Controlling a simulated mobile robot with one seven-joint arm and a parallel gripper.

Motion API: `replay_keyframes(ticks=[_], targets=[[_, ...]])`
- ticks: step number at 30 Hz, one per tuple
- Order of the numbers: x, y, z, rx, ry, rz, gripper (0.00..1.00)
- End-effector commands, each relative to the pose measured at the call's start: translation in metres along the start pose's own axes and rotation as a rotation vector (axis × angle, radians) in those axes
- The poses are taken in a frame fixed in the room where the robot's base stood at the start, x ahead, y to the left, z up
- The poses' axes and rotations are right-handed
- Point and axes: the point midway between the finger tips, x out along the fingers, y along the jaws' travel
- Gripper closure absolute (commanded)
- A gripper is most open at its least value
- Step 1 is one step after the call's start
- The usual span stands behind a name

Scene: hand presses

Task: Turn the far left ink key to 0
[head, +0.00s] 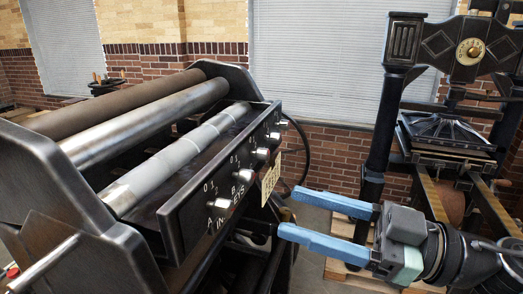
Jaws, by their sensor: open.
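The ink key panel (188,224) is a dark strip along the side of the roller press. The far left ink key (221,203), by the letter A, is a small light-tipped knob with 0 and 1 marked above it. Which mark it points to is too small to tell. The key by B (244,175) and several more run away to the upper right. My gripper (289,211) has two blue fingers, spread apart and empty. It is to the right of the far left key, apart from it, with its fingers pointing left toward the panel.
A yellowish label (270,180) hangs at the panel's lower edge. Rollers (150,120) lie behind the panel between dark end plates. A second, upright hand press (447,135) stands at the right. A wooden pallet (340,272) lies on the floor below my gripper.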

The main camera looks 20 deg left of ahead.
Motion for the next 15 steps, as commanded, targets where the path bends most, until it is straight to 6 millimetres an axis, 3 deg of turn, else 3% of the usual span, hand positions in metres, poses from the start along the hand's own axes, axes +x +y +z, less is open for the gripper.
replay_keyframes(ticks=[1,3,7,11,15], targets=[[-0.013,0.0,-0.006,0.055,-0.041,-0.004,0.39],[-0.026,-0.005,0.0,0.118,-0.079,-0.015,0.39],[-0.038,-0.011,0.007,0.177,-0.116,-0.027,0.39],[-0.03,-0.012,0.009,0.188,-0.119,-0.03,0.39],[-0.007,-0.013,0.009,0.186,-0.117,-0.033,0.39]])
